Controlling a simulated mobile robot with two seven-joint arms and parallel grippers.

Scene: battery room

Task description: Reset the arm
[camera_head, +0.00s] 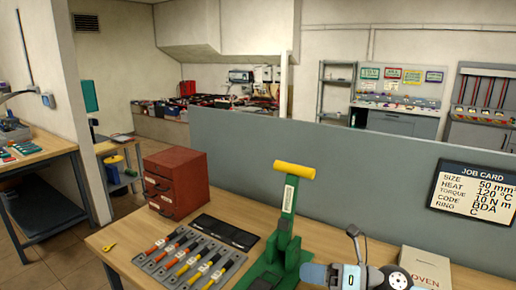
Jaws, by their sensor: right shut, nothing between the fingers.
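A green bench press (281,240) stands on the wooden bench. Its lever arm (289,195) stands nearly upright, with a yellow grip (294,170) across its top. My right gripper (353,231) shows small and dark at the lower middle, to the right of the press and apart from the lever. It is shut and holds nothing. The lower part of the press base is cut by the bottom edge and partly hidden by a grey-blue cylinder. My left gripper is not in view.
A grey tray (154,262) of coloured-handled tools, a black mat (226,232) and a red drawer cabinet (177,182) stand left of the press. A yellow key-like piece (108,247) lies at the bench's left. A grey partition (235,150) with a job card (473,191) rises behind.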

